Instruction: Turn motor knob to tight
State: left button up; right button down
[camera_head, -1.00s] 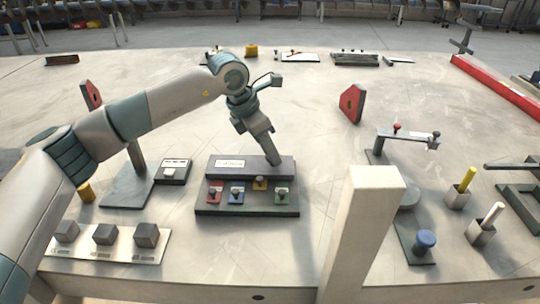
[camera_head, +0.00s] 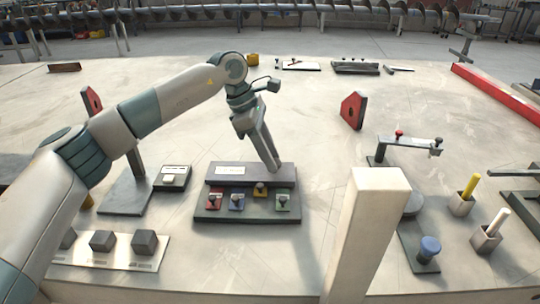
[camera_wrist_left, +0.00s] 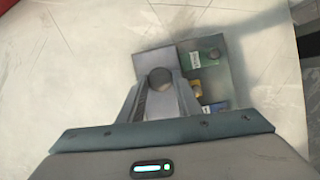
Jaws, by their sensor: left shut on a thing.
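A dark control box (camera_head: 203,208) stands on the table with a raised back part and a lower front. The front carries several small knobs on red, blue, yellow and green plates. My left gripper (camera_head: 275,168) reaches down to the right end of the raised part. In the left wrist view the left gripper (camera_wrist_left: 164,92) has its fingers closed around a round grey knob (camera_wrist_left: 160,77) on the box (camera_wrist_left: 146,62). The fingers hide part of this knob, and its mark or setting cannot be read. My right gripper is not in view.
A small box with a pale button (camera_head: 172,178) stands to the left. A metal plate with dark cubes (camera_head: 143,241) lies at front left. A red hexagonal plate (camera_head: 352,107) stands at right behind the box. Bare table lies between the control box and this plate.

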pick_arm(q)
jog(key=o, duration=1)
jog(key=shift+r, duration=0.15)
jog(key=v, duration=1.7)
jog(key=shift+r, duration=0.1)
